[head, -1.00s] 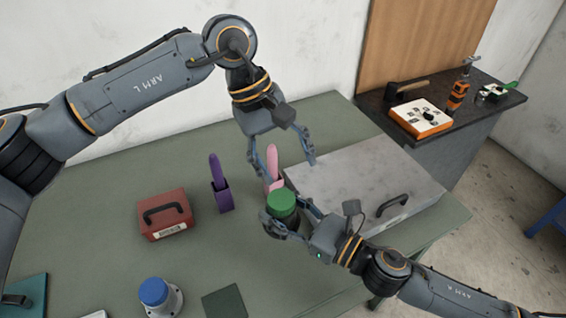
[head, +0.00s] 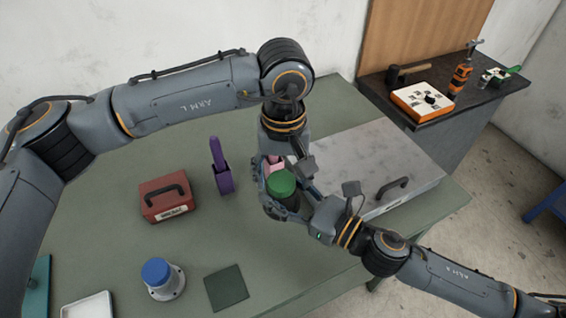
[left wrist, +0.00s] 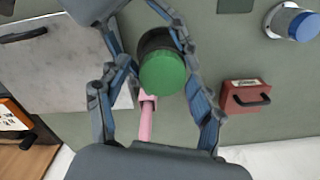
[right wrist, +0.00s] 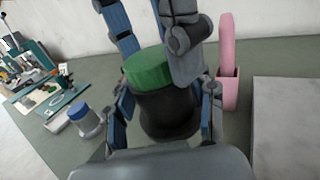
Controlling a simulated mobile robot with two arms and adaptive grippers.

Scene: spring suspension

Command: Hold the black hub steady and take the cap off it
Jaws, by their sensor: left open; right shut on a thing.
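The black hub (head: 287,199) with its green cap (head: 281,183) on top stands upright near the grey metal box. My right gripper (right wrist: 166,110) is shut on the black hub (right wrist: 168,112), its fingers on either side below the cap (right wrist: 148,68). My left gripper (head: 284,175) is open and reaches down from above. In the left wrist view, its fingers lie to either side of the green cap (left wrist: 162,72). I cannot tell whether they touch it. The hub's lower part is partly hidden by my right gripper.
The grey metal box (head: 365,160) lies close behind and right. A pink tool in a holder (right wrist: 228,80) stands close by. A purple one (head: 221,170), a red box (head: 166,198), a blue-capped part (head: 157,275) and a dark green pad (head: 226,288) sit left, with bare table between.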

